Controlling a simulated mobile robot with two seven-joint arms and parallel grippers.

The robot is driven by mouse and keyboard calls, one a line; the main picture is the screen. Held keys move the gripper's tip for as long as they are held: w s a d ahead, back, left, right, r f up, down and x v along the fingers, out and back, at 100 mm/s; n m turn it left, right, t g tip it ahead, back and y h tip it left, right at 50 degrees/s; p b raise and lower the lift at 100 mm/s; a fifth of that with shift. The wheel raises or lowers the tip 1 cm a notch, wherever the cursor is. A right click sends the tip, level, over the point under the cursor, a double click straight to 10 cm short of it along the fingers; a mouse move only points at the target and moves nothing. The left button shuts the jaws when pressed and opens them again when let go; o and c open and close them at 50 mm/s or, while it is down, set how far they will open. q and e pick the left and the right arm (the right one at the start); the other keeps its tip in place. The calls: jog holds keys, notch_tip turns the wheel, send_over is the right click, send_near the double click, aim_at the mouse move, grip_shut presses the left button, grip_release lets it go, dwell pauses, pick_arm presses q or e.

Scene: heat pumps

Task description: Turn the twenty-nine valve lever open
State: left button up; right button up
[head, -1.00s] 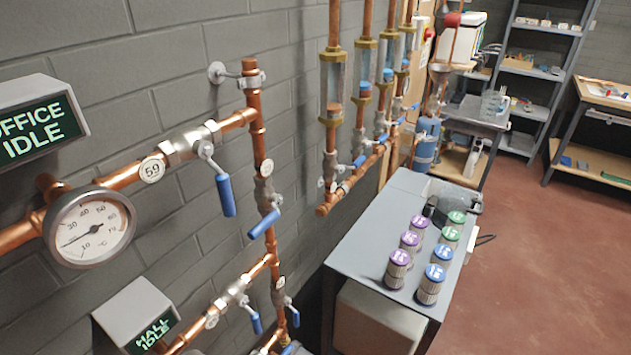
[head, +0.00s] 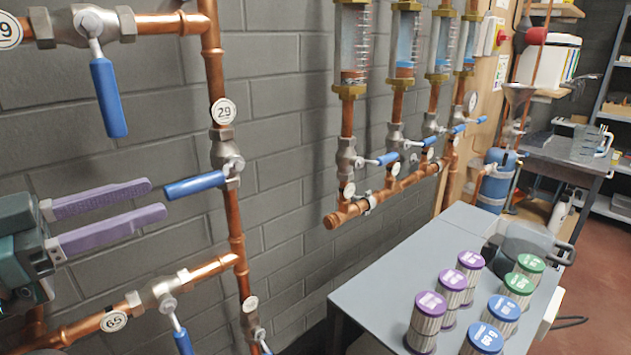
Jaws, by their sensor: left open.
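The valve tagged 29 (head: 223,111) sits on a vertical copper pipe at left centre in the head view. Its blue lever (head: 194,186) points left, slightly down, crosswise to the pipe. My left gripper (head: 158,200) comes in from the left edge with two purple fingers, one above the other and spread apart. They point right toward the lever's free end, which lies just right of the fingertips. The jaws are open and nothing shows between them. Whether the fingertips touch the lever is hard to tell. My right gripper is not in view.
Another blue lever (head: 109,97) hangs down above the gripper. The valve tagged 65 (head: 114,321) and its lever (head: 182,341) lie below. A grey table (head: 390,296) with several lidded canisters stands at right. A grey block wall (head: 285,190) is behind the pipes.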

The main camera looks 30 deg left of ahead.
aim_at(165, 195)
pick_arm(q)
jog(key=x, duration=0.6)
jog(key=shift+w+d, duration=0.2)
jog(key=shift+w, duration=0.05)
grip_shut()
jog(key=shift+b, duration=0.35)
dwell(0.9)
